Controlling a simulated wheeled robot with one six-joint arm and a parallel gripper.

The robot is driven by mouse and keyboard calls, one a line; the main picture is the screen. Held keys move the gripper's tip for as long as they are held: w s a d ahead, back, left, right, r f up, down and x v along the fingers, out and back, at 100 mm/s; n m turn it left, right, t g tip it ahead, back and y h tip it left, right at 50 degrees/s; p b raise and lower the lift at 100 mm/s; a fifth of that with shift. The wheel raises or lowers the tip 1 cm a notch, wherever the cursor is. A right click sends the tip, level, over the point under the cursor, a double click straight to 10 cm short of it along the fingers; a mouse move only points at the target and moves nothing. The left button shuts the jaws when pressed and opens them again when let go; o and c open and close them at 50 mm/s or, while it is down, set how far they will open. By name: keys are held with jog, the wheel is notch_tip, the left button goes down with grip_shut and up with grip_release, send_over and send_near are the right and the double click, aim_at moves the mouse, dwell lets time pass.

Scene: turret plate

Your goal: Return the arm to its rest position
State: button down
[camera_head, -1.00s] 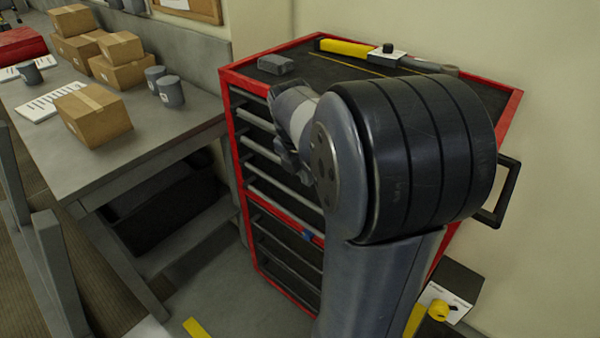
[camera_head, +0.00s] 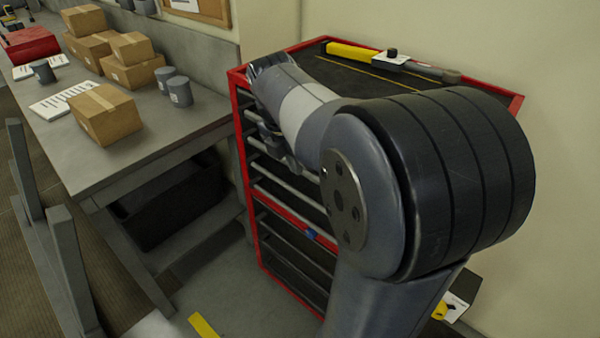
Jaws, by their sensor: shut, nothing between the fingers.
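My arm bends over the red tool cabinet (camera_head: 245,130), with its forearm reaching up and left to the cabinet's near left top corner. My gripper (camera_head: 282,148) is partly seen as dark parts in front of the upper drawers, below the pale forearm. It is shut and empty, and its fingertips are hard to make out. It looks apart from the drawer handles, but the gap is not clear.
A yellow-handled tool (camera_head: 350,51) and a small white device (camera_head: 390,57) lie on the cabinet top. On the left, a grey workbench (camera_head: 165,140) carries cardboard boxes (camera_head: 106,115) and grey cups (camera_head: 180,91). A yellow floor strip (camera_head: 203,325) lies in front.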

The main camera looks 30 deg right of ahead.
jog(key=v, duration=0.3)
jog(key=shift+s+a+r, duration=0.15)
jog(key=shift+a+r, duration=0.05)
jog(key=shift+r, duration=0.15)
jog(key=w+d+f+b, duration=0.1)
jog(key=w+d+f, duration=0.1)
jog(key=d+f, duration=0.4)
jog(key=a+x, duration=0.1)
jog(key=x, duration=0.3)
jog(key=shift+f, duration=0.35)
jog(key=shift+s, duration=0.2)
